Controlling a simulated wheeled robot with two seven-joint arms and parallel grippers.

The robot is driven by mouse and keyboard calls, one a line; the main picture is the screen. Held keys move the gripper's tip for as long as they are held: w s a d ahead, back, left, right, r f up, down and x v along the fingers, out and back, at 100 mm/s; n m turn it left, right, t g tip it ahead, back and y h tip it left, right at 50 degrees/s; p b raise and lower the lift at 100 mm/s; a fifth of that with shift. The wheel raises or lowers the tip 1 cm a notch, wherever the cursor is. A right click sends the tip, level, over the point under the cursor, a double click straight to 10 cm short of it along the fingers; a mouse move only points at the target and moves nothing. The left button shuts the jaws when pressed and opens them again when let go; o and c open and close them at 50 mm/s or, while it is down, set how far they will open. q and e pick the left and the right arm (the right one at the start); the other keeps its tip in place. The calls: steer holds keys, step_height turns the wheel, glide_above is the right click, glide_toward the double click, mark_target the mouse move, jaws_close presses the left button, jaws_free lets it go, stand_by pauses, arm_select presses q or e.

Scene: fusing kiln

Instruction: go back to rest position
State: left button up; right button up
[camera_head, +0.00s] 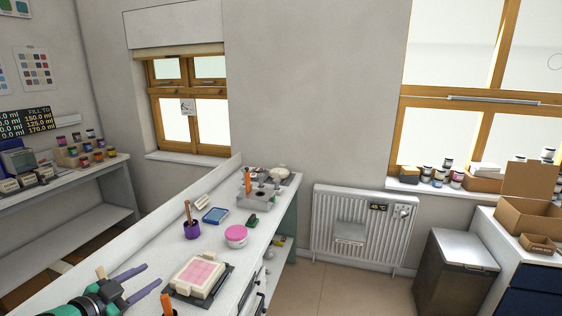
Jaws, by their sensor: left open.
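My left gripper (152,276) is at the bottom left, over the near end of the white workbench (128,262). Its two purple fingers are apart, with nothing between them. They point right, toward a pink slab in a cream frame (198,275) on a dark tray. The fingertips appear just short of the tray's left edge. My right gripper is out of view.
An orange-handled item (168,304) stands nearby. A radiator (335,225), bin (455,262) and open cardboard box (525,215) are right.

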arm_select(q)
steer(key=s+f+n+g+y, duration=0.3)
steer(key=s+f+n+y, duration=0.35)
steer(key=s+f, duration=0.35)
steer(key=s+d+f+g+h, duration=0.1)
steer(key=s+d+f+g, duration=0.25)
steer(key=s+d, duration=0.2)
steer(key=s+d+f+g+h, duration=0.25)
steer(key=s+d+g, duration=0.2)
steer(key=s, duration=0.25)
step_height(320, 180, down, 33)
steer(key=s+b, duration=0.2)
steer(key=b, duration=0.9)
steer(key=s+a+f+b, duration=0.1)
steer(key=s+f+b, duration=0.2)
steer(key=f, duration=0.6)
steer(key=s+a+f+g+b, duration=0.1)
steer(key=s+f+b, duration=0.3)
steer(key=s+f, duration=0.4)
steer(key=s+a+f+y+b, duration=0.1)
steer(key=s+f+b, duration=0.3)
steer(key=f, duration=0.6)
steer(key=shift+s+g, duration=0.3)
steer(key=shift+s, duration=0.85)
